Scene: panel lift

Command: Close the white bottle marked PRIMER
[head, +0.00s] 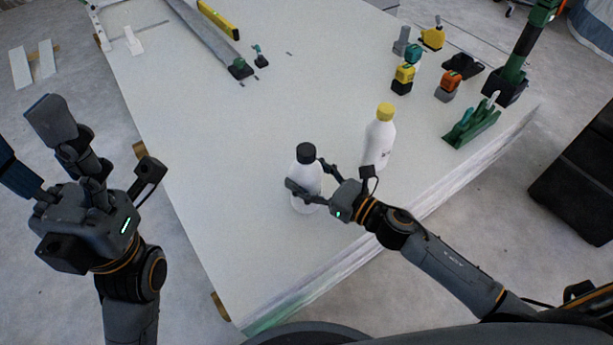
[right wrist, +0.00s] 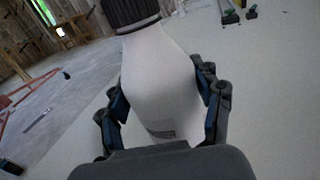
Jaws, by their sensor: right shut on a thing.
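A white bottle with a black cap (head: 306,160) stands on the white panel near its front middle. My right gripper (head: 312,180) is shut on this bottle's body, a finger on each side. In the right wrist view the bottle (right wrist: 155,75) fills the middle, with its ribbed black cap (right wrist: 130,12) on top; its label is too small to read. A second white bottle (head: 379,142) with a yellow cap stands to the right, with small dark marking that I cannot read. My left gripper (head: 75,130) is raised at the left, apart from both bottles; its fingers' state is unclear.
The white panel (head: 230,130) is mostly bare to the left of the bottles. Power tools and batteries, such as a yellow one (head: 403,78), stand at the back right. A green clamp-like tool (head: 472,122) is near the right edge. A long grey rail (head: 208,38) lies at the back.

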